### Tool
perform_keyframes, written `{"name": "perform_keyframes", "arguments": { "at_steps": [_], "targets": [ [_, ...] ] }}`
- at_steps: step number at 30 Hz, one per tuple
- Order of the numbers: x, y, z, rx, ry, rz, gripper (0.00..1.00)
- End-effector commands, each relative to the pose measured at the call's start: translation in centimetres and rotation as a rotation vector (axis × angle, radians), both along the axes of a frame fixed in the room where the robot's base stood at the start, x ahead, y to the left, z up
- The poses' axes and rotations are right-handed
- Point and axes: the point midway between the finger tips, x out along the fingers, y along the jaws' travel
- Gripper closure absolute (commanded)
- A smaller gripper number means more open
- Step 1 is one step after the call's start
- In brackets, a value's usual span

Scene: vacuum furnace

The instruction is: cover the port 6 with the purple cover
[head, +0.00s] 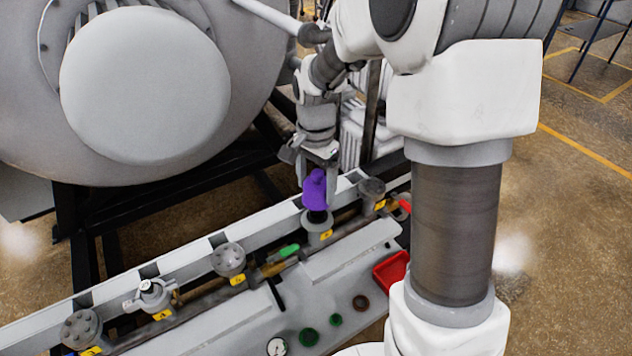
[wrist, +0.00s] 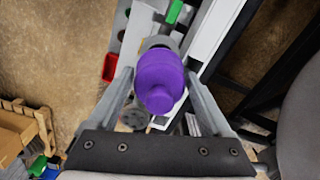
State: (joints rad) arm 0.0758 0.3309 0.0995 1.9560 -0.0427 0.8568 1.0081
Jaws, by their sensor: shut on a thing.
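The purple cover (head: 316,190) is held upright by my gripper (head: 319,167), whose fingers are shut on it. In the head view its lower end is just above or at the dark top of a grey port (head: 319,225) with a yellow label; I cannot tell whether they touch. The label's number is too small to read. In the wrist view the purple cover (wrist: 160,82) sits between the two fingers, with part of a grey port (wrist: 158,43) showing behind it.
Other ports line the rail: a capped one (head: 371,190) at right, a capped one (head: 228,259), a silver-fitted one (head: 150,294) and another (head: 80,329) at left. The large furnace (head: 145,85) stands behind.

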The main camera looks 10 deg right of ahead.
Motion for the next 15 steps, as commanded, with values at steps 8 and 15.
{"name": "perform_keyframes", "arguments": {
  "at_steps": [8,15],
  "targets": [
    [0.0,0.0,-2.0,0.0,0.0,0.0,0.71],
    [0.0,0.0,-3.4,0.0,0.001,0.001,0.71]
  ]
}}
